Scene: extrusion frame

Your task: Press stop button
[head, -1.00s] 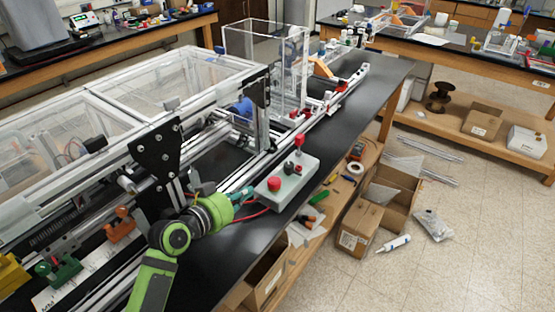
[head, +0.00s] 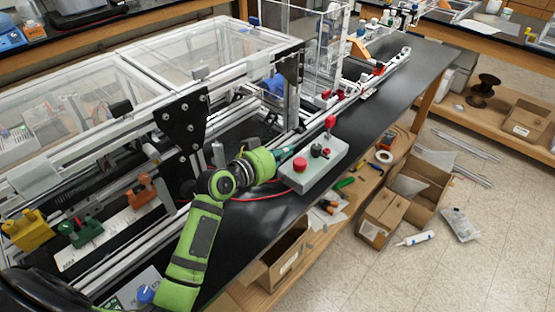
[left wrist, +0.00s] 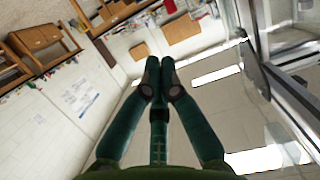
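A grey control box (head: 314,170) sits on the black bench in the head view. It carries a round red button (head: 300,165) at its near left end, black knobs (head: 318,151) in the middle and a red-topped post (head: 331,121) at the far end. My left gripper (head: 287,152), green with teal fingers, is at the box's left edge, just beyond the red button in the picture; I cannot tell whether it touches. In the left wrist view its fingers (left wrist: 160,68) are together with nothing between them. My right gripper is not in view.
The extrusion frame (head: 182,125) with clear panels stands left of the box. A red cable (head: 255,191) runs by my left wrist. Orange (head: 140,190), green (head: 80,231) and yellow (head: 27,230) parts are at lower left. The black bench (head: 262,222) is bare in front of the box.

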